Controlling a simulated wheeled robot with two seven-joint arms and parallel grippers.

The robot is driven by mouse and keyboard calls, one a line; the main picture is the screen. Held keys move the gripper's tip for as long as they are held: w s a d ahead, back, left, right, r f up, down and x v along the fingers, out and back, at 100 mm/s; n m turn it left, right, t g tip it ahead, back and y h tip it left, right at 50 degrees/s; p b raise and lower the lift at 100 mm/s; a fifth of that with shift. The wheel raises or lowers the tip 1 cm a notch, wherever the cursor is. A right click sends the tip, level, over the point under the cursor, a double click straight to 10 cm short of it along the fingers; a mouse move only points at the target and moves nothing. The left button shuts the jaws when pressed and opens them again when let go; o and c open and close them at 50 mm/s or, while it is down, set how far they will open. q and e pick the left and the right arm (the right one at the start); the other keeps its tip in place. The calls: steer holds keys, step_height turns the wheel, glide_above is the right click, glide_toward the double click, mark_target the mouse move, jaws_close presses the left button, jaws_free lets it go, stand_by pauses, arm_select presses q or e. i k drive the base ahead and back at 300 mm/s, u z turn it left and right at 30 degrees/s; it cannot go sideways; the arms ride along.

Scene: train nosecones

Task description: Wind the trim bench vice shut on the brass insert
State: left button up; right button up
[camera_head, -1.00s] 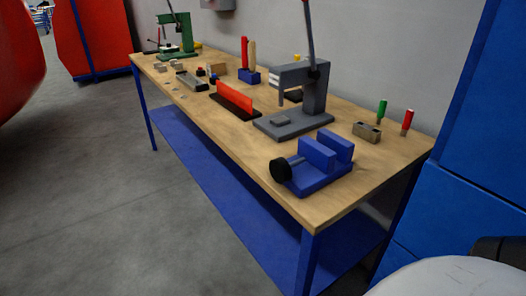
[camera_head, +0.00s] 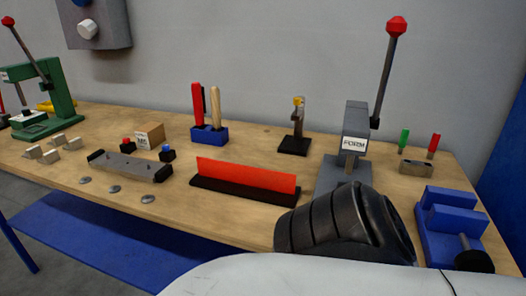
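The blue bench vice (camera_head: 436,243) stands at the right end of the bench. Its two raised blue jaws are apart, with a gap between them. A black round handle (camera_head: 474,261) sits on the vice's near side. I cannot make out a brass insert in the vice or elsewhere on the bench. Neither gripper shows. A dark ribbed part and a white rounded part of my own body fill the lower middle and right, just left of the vice.
A grey press (camera_head: 355,130) with a red-knobbed lever stands left of the vice. A red strip on a black base (camera_head: 240,198) lies further left. A metal block (camera_head: 416,169) and two upright red and green handles are behind the vice. A green press (camera_head: 48,105) stands far left.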

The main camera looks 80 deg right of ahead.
mark_target(478, 261)
steer(key=i, duration=0.4)
steer(key=z, duration=3.4)
